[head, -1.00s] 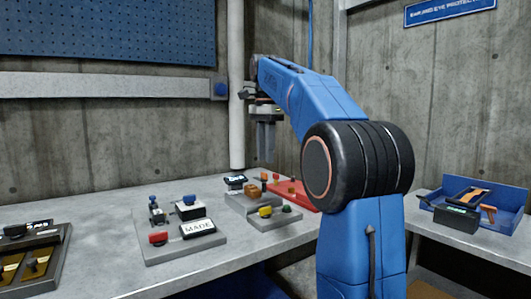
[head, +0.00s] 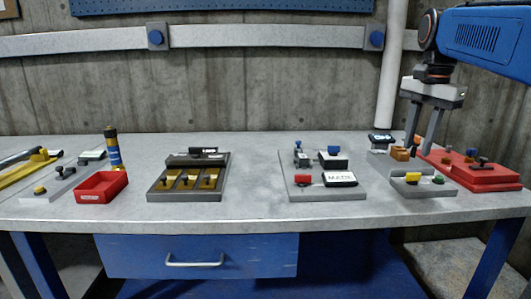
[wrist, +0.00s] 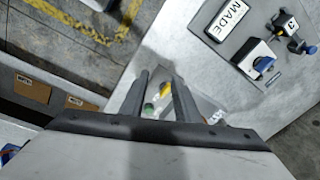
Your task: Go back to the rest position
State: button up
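My gripper (head: 424,133) hangs fingers-down above the right part of the grey workbench (head: 245,212). Its two grey fingers are apart, with nothing between them in the head view. The wrist view also shows the fingers (wrist: 160,82) spread and empty, with part of a panel with yellow and green buttons visible between them, below. My blue arm enters from the upper right of the head view. In that view the fingers overlap a grey panel (head: 420,190) with yellow and green buttons and an orange-brown block (head: 400,154).
A red board (head: 485,180) lies at the bench's right end. A panel with a "MADE" plate (head: 341,179) stands left of the gripper. A white pipe (head: 391,80) rises behind.

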jog(key=s+a+f+n+t, duration=0.1)
jog(key=s+a+f+n, duration=0.2)
jog(key=s+f, duration=0.4)
jog(key=s+a+f+n+t, duration=0.1)
jog(key=s+a+f+n, duration=0.2)
jog(key=s+f+n, duration=0.2)
jog(key=s+a+f+n+t, duration=0.1)
jog(key=s+a+f+n, duration=0.2)
jog(key=s+f, duration=0.8)
notch_tip(320, 180, down, 6)
jog(key=shift+a+r+n, duration=0.1)
jog(key=shift+a+n, duration=0.05)
jog(key=shift+n, duration=0.65)
